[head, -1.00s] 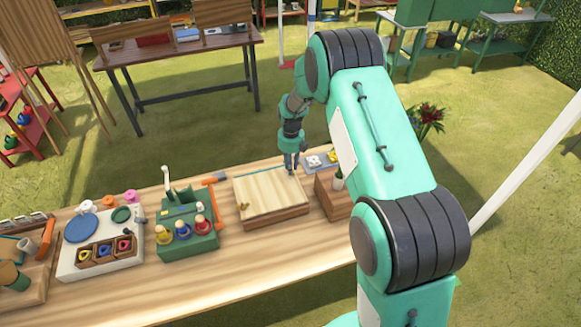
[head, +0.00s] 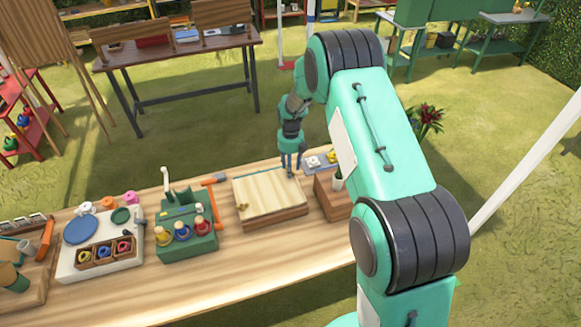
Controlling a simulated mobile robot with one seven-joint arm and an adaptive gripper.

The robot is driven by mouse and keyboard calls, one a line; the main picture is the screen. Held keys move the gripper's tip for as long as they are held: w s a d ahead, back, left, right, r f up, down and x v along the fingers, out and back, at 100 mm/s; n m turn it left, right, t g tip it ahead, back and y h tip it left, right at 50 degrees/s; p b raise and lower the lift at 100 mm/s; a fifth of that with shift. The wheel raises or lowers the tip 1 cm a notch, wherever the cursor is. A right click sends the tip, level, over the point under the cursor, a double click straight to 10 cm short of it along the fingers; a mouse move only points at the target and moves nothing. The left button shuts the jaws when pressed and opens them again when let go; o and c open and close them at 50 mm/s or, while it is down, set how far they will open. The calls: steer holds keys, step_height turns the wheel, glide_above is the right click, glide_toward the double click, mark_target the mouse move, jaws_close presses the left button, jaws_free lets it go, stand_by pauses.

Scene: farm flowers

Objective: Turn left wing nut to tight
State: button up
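A flat wooden press with a pale top board (head: 265,192) lies on the workbench. A small brass-coloured wing nut (head: 242,208) sits at the left front of the board. How tight it is cannot be seen at this size. My gripper (head: 291,170) points down over the back right corner of the press, well to the right of and behind that wing nut. Its fingers are small and dark, and their gap is not clear. A right wing nut is not visible; the gripper covers that corner.
Bare bench (head: 270,255) lies in front.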

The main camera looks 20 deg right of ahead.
step_height(320, 180, up, 12)
stand_by(0.7)
steer(key=shift+n, duration=0.3)
steer(key=m, duration=1)
steer(key=m+p, duration=0.1)
steer(key=m, duration=0.9)
steer(key=r+m+p, duration=0.1)
steer(key=m, duration=0.9)
steer(key=shift+m, duration=0.4)
steer(key=shift+f, duration=0.1)
